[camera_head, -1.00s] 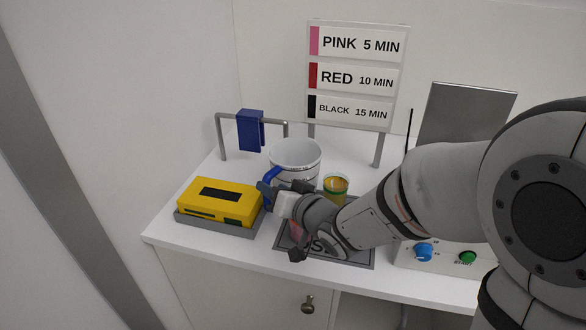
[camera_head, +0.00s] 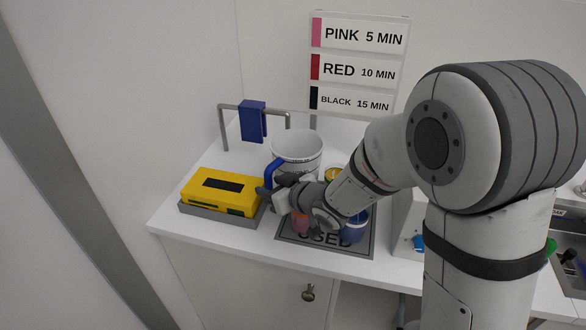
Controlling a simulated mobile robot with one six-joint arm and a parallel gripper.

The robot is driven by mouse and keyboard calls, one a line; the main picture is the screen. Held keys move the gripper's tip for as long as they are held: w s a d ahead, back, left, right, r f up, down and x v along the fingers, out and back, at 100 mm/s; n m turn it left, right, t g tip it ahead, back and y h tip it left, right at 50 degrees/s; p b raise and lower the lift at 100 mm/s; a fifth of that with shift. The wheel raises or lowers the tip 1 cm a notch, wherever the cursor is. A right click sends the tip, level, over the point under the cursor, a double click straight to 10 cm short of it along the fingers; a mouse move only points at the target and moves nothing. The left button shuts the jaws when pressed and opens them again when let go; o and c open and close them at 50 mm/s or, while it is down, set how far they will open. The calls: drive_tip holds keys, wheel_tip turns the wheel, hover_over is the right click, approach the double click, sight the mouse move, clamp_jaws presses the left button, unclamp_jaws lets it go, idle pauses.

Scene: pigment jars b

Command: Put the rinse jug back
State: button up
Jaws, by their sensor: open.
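The rinse jug (camera_head: 299,146) is a white jug with dark markings and a blue handle (camera_head: 272,172). It stands upright on the white counter, behind the dark mat marked "USED". My gripper (camera_head: 272,194) is open and low at the jug's front left, close to the handle. My fingers overlap the lower end of the handle in this view. I cannot tell whether they are around the handle or touching it. My wrist hides the jug's lower front.
A yellow box (camera_head: 221,190) sits in a grey tray just left of my gripper. A pink jar (camera_head: 300,224), a blue jar (camera_head: 355,229) and a yellow-topped jar (camera_head: 334,174) stand near my wrist. A grey rail (camera_head: 223,130) with a blue block (camera_head: 252,122) stands behind left.

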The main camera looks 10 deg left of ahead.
drive_tip(key=shift+w+a+f, duration=0.1)
drive_tip(key=shift+c, duration=0.4)
clamp_jaws()
idle(0.3)
